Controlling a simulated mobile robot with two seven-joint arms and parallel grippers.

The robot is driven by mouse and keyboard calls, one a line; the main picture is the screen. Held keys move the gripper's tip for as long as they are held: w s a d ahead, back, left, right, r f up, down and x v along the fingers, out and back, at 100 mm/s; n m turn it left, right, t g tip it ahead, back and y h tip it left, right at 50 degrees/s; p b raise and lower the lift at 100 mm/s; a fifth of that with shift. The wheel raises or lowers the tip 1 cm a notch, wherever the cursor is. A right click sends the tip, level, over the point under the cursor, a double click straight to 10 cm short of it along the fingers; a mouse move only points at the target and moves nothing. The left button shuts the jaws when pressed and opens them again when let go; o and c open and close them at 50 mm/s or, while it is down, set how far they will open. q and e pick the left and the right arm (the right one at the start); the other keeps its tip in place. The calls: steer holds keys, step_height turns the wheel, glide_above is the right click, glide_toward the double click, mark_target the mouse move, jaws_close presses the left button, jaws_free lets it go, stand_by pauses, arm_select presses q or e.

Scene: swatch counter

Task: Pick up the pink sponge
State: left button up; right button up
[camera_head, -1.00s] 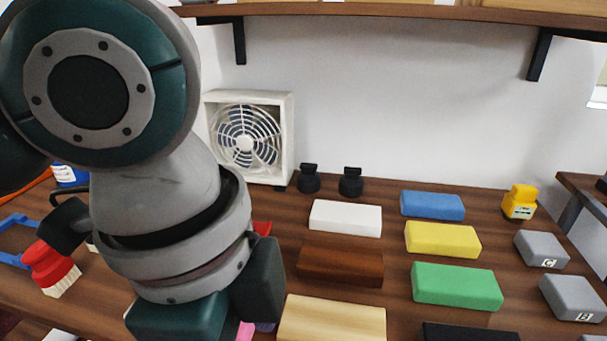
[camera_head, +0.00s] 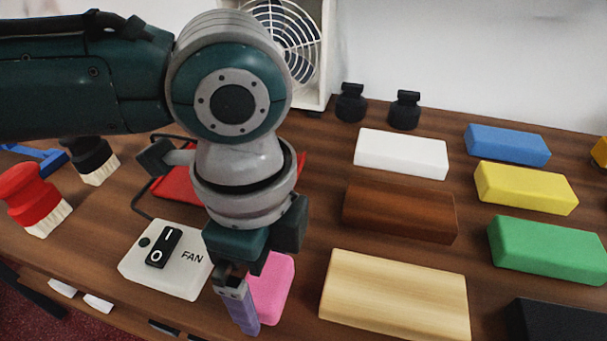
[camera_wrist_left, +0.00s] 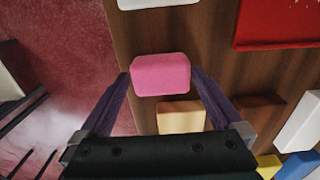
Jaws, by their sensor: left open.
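The pink sponge (camera_head: 272,287) lies on the wooden counter near its front edge, just right of the fan switch box. My left gripper (camera_head: 245,308) points down at it. One purple finger shows in front of the sponge's left side, and the other finger is hidden in the head view. In the left wrist view, the sponge (camera_wrist_left: 160,75) lies between the two open purple fingers, with a finger at its left and right sides. I cannot tell whether the fingers touch it. My right gripper is not in view.
The white fan switch box (camera_head: 192,282) stands close on the left. A pale wood block (camera_head: 395,297) lies close on the right, with a brown block (camera_head: 400,210) behind it. A red object (camera_head: 178,187) is partly hidden behind my arm. Two brushes (camera_head: 35,200) (camera_head: 90,158) stand at the left.

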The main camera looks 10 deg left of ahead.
arm_select(q)
steer(key=shift+f, duration=0.6)
steer(key=c, duration=1.1)
